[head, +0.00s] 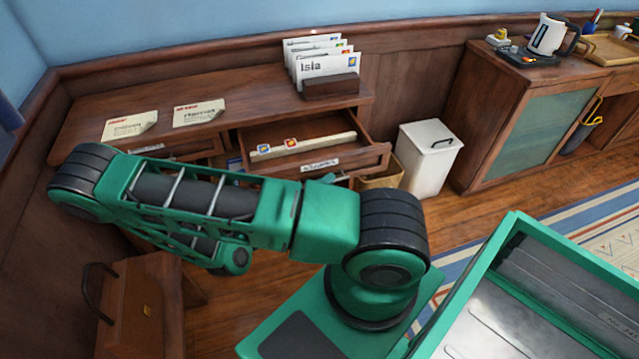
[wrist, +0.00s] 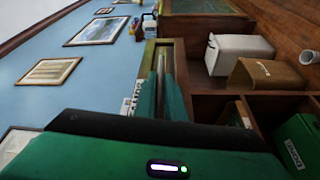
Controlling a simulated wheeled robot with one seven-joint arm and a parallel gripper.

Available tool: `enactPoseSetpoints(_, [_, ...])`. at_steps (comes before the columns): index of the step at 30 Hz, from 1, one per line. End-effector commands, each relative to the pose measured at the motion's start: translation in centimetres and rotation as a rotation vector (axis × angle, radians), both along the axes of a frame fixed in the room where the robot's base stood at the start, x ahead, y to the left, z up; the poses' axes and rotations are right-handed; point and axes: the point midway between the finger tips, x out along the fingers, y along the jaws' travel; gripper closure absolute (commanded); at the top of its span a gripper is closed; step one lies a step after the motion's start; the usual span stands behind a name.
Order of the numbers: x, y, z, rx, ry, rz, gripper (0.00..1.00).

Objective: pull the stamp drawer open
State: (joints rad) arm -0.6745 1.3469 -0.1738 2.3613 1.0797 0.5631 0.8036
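The stamp drawer (head: 375,160) stands pulled out from the wooden desk in the head view. Inside it a pale strip carries a blue stamp and an orange stamp (head: 290,142). A white label (head: 320,165) is on its front. In the wrist view the drawer front (wrist: 165,48) runs up between the fingers of my gripper (wrist: 161,92), one on each side and close against it, with the label (wrist: 130,103) beside the left finger. My gripper looks shut on this front. In the head view my arm hides most of the gripper and the lower drawer front.
Letters (head: 325,68) stand in a wooden holder (head: 332,88) on the desk, with two paper notes (head: 130,125) to the left. A white bin (head: 428,158) and a brown basket (head: 382,180) stand right of the drawer. A cabinet (head: 545,125) is further right, with open floor before it.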

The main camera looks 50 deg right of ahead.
Motion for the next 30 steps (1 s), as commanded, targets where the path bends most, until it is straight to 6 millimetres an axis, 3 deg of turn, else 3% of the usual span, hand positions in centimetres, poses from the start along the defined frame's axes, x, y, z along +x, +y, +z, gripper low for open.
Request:
enactPoseSetpoints(2, [0.2,0.3,-0.1,0.003,-0.002,0.006,0.73])
enactPoseSetpoints(14, [0.4,1.1,-0.1,0.002,-0.006,0.011,0.73])
enactPoseSetpoints(30, [1.5,9.8,-0.8,0.003,-0.005,0.012,0.73])
